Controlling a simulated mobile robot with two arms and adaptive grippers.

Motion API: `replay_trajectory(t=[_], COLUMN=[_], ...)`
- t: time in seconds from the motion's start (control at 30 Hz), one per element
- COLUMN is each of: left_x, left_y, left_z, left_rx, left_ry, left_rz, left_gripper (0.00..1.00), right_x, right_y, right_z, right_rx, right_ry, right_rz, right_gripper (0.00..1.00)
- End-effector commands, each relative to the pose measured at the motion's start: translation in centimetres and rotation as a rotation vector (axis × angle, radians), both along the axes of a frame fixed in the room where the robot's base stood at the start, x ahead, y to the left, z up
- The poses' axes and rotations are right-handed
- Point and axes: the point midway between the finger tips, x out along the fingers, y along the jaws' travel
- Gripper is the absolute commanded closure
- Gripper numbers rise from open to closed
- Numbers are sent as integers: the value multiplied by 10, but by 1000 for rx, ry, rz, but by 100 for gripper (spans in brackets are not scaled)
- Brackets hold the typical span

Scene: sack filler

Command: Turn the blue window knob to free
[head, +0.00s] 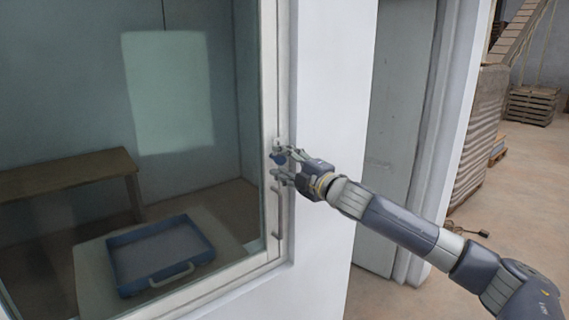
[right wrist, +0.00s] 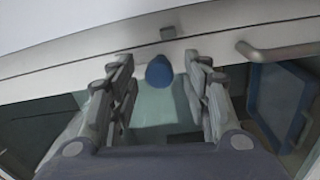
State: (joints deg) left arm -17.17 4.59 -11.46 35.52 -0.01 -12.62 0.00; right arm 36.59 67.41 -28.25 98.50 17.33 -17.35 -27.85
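The blue window knob (head: 276,158) sits on the white window frame, at the right edge of the glass. In the right wrist view the knob (right wrist: 159,71) shows as a rounded blue shape between the two fingers, with a gap on each side. My right gripper (head: 280,163) is open at the knob, its fingers partly covering it in the head view. It also shows open in the right wrist view (right wrist: 158,60). I cannot tell how deep the knob sits between the fingers. My left gripper is not in view.
A metal bar handle (head: 276,212) is on the frame below the knob. Behind the glass are a blue tray (head: 118,240) and a wooden bench (head: 65,174). A white wall (head: 325,80) is right of the window. Stacked pallets (head: 531,105) stand far right.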

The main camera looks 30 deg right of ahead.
Motion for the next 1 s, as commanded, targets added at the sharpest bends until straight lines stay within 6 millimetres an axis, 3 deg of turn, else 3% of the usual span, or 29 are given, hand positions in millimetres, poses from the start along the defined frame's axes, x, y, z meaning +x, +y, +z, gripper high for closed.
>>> replay_trajectory(t=[0.37, 1.0], left_x=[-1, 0], left_y=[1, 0], left_z=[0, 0], left_rx=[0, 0], left_ry=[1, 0], left_rz=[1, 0], left_gripper=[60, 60], right_x=[-7, -60], right_y=[-2, -4], right_z=[-2, -5], right_rx=[1, -2], right_ry=[2, 5], right_rz=[-3, 1], right_gripper=[56, 56])
